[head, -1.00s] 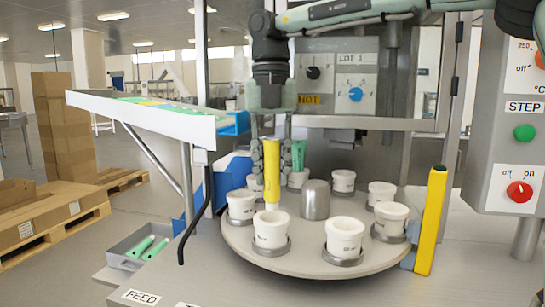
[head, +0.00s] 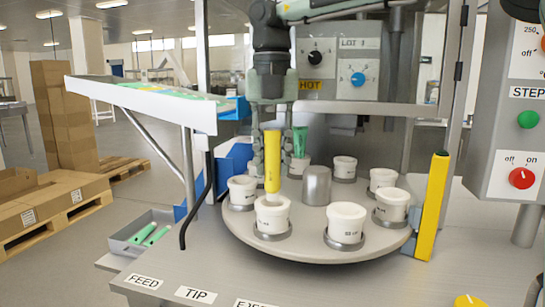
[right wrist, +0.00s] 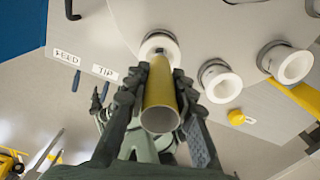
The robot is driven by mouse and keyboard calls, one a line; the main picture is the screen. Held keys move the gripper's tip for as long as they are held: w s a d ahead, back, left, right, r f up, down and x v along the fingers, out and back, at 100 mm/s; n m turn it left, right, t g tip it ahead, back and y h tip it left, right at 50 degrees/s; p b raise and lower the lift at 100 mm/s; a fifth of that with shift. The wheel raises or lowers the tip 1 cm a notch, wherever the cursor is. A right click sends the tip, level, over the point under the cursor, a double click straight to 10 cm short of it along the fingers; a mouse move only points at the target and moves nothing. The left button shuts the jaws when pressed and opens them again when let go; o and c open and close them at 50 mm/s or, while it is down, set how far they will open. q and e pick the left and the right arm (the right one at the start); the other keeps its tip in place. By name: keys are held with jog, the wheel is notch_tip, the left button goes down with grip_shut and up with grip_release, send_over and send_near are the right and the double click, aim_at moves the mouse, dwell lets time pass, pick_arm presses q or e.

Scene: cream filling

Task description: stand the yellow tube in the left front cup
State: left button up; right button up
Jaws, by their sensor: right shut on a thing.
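The yellow tube (head: 273,163) is upright in my right gripper (head: 279,160), whose fingers are shut around it. The left front cup (head: 272,215) is white and sits in a ring on the round turntable (head: 290,245). The tube's lower end is at the cup's mouth; whether it is inside or just above the rim I cannot tell. In the right wrist view the tube (right wrist: 160,105) shows between the fingers (right wrist: 160,95), its near end facing the camera, with the white cup (right wrist: 159,46) beyond it. My left gripper is not in view.
Several other white cups ring a grey metal dome (head: 316,186). A green tube (head: 299,141) stands in a back cup. A yellow post (head: 432,207) stands at the turntable's right edge. A tray (head: 140,238) with green tubes is at left, below a sloping rack (head: 150,104).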

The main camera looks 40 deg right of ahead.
aim_at(272, 129)
jog(key=shift+f+b, duration=1.1)
jog(key=shift+f, duration=0.7)
jog(key=o, duration=0.8)
jog(key=shift+o, duration=0.2)
jog(key=shift+r, duration=0.1)
notch_tip(272, 129, up, 12)
jog(key=shift+f, duration=0.1)
